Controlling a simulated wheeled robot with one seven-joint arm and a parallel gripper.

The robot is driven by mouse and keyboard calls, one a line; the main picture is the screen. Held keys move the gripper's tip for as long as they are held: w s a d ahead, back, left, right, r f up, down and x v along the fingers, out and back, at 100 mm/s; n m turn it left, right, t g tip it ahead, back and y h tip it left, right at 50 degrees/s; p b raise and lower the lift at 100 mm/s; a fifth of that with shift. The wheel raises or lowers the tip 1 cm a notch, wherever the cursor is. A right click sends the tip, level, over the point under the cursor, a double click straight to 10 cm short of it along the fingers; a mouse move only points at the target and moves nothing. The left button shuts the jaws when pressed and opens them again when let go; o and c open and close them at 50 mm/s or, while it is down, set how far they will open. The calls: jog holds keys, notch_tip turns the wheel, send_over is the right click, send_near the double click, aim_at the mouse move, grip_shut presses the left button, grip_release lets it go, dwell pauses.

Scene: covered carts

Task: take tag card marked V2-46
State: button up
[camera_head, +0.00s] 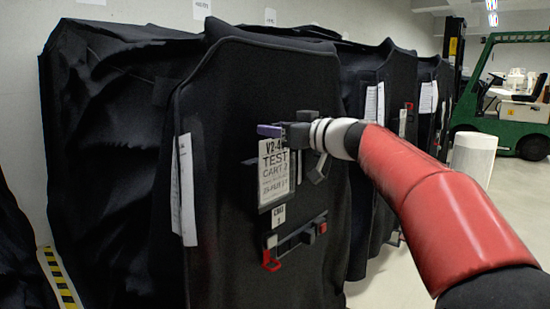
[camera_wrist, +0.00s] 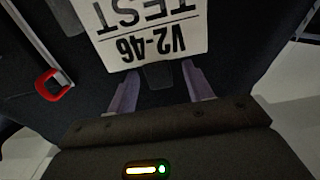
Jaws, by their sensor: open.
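The tag card marked V2-46 (camera_head: 274,175) is white with the words TEST CART and hangs on the front of a black-covered cart (camera_head: 230,100). My gripper (camera_head: 268,131) is at the card's top edge and hides part of its number in the head view. The card also shows upside down in the wrist view (camera_wrist: 155,30), with V2-46 legible. There, my gripper's two purple fingers (camera_wrist: 160,85) are spread apart just short of the card's edge, with a dark tab (camera_wrist: 158,76) between them. Nothing is held between the fingers.
A smaller white label (camera_head: 278,215) and a rail with a red-ended handle (camera_head: 272,264) sit below the card. A white paper (camera_head: 184,190) hangs to its left. More covered carts stand behind, and a green forklift (camera_head: 515,100) is at far right.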

jog(key=shift+w+a, duration=0.35)
jog(key=shift+a, duration=0.05)
grip_shut()
